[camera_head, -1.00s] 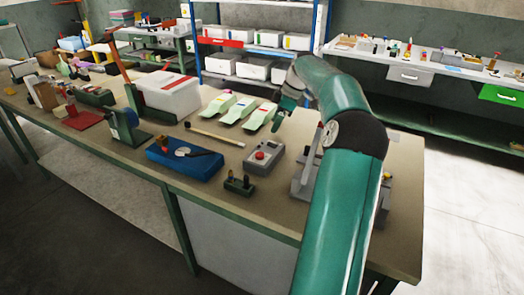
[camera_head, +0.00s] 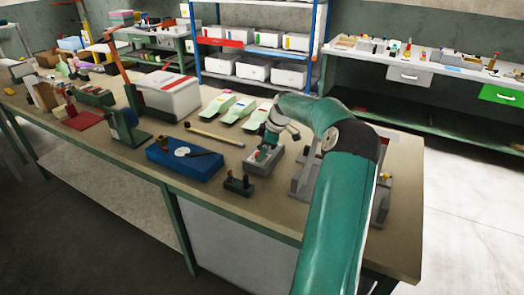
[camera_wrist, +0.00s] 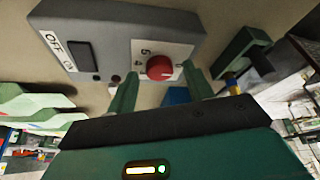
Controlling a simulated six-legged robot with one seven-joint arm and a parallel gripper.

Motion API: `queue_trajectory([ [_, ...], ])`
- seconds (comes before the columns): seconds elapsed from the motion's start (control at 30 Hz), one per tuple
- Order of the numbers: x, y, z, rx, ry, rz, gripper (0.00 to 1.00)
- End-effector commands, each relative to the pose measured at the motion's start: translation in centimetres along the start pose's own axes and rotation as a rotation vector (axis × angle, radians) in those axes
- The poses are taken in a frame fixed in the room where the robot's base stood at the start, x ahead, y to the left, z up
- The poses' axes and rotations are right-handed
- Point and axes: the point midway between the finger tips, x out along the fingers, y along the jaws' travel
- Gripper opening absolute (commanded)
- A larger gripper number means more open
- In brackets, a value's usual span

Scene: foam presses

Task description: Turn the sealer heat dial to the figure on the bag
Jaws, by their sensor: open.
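The red heat dial (camera_wrist: 160,67) sits on a white numbered plate on the grey control box (camera_wrist: 95,30); figures 4, 5 and 6 seem to show beside it, partly unclear. The grey box (camera_head: 276,167) is partly covered by my arm in the head view. My gripper (camera_wrist: 161,88) is open, with one green finger on either side of the dial; whether they touch it I cannot tell. In the head view my gripper (camera_head: 263,154) is down over the box. Several pale green bags (camera_head: 238,110) lie behind the box; their figures are too small to read.
A blue case (camera_head: 185,160) and a small dark stand (camera_head: 238,186) are left of the box. A wooden stick (camera_head: 214,135) lies behind the case. A grey fixture (camera_head: 304,180) stands close on the right, partly behind my arm. A white bin (camera_head: 168,95) is further back.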

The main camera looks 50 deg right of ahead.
Motion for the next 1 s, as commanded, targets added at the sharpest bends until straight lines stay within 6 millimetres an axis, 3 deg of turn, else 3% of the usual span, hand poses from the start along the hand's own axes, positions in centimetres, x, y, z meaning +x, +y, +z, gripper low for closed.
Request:
queue_trajectory([
  [0.27,0.14,0.01,0.0,0.0,0.0,0.0,0.5],
  [0.4,0.12,0.01,0.01,0.0,0.0,0.0,0.22],
  [0.5,0.11,0.01,0.01,0.0,0.0,0.0,0.07],
  [1.0,0.04,-0.14,-0.03,0.105,-0.002,0.045,0.07],
])
